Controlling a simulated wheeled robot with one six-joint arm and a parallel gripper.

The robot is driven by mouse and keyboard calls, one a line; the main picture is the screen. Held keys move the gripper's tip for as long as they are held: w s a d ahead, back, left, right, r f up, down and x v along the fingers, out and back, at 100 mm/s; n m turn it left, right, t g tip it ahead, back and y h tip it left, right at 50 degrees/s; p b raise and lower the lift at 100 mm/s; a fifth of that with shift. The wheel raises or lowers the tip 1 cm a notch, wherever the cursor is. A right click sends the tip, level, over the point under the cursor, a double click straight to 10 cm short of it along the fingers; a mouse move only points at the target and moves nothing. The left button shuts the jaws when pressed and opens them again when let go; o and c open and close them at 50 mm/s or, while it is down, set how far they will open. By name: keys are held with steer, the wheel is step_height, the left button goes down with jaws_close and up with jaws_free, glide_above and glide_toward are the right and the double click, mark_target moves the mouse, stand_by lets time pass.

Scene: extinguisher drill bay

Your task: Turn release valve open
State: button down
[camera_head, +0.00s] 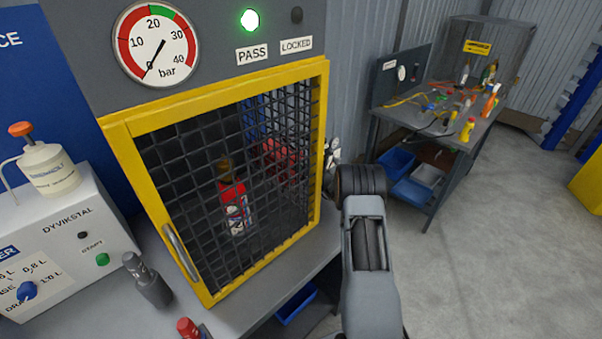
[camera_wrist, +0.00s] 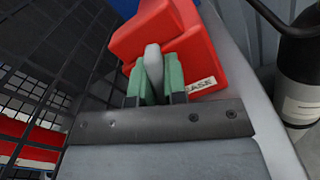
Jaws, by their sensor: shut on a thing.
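In the wrist view the release valve shows as a red block (camera_wrist: 190,38) with a white label whose visible letters end in "ASE". A pale grey lever (camera_wrist: 152,58) stands out from it. My gripper (camera_wrist: 154,84) has green fingertips, one on each side of the lever, and is shut on it. In the head view my arm reaches to the right side of the yellow-framed mesh cage (camera_head: 222,88), and my gripper is hidden there. The pressure gauge (camera_head: 157,45) has its needle near 0 bar. A green lamp (camera_head: 250,20) is lit above "PASS"; the lamp (camera_head: 296,14) above "LOCKED" is dark.
A red extinguisher (camera_head: 235,205) stands inside the closed cage. A dark cylinder (camera_wrist: 302,75) stands at the right in the wrist view. At left are a dispenser machine (camera_head: 75,235) and a white bottle (camera_head: 50,170).

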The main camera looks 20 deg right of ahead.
steer(key=n+b, duration=0.1)
steer(key=b, duration=0.1)
steer(key=n+b, duration=0.1)
steer(key=b, duration=0.2)
steer(key=shift+f+n+b, duration=0.3)
steer(key=shift+f+n, duration=0.05)
steer(key=shift+n, duration=0.05)
steer(key=n+b, duration=0.1)
steer(key=b, duration=0.2)
steer(key=shift+r+n, duration=0.2)
steer(key=shift+n, duration=0.2)
steer(key=shift+r+b, duration=0.15)
steer(key=shift+b, duration=0.2)
steer(key=c, duration=1.2)
jaws_free()
steer(key=shift+o, duration=0.2)
steer(key=shift+s, duration=0.1)
steer(key=b+v, duration=0.1)
steer(key=v, duration=1.2)
steer(key=shift+s+d+b, duration=0.15)
steer(key=shift+s+b, duration=0.15)
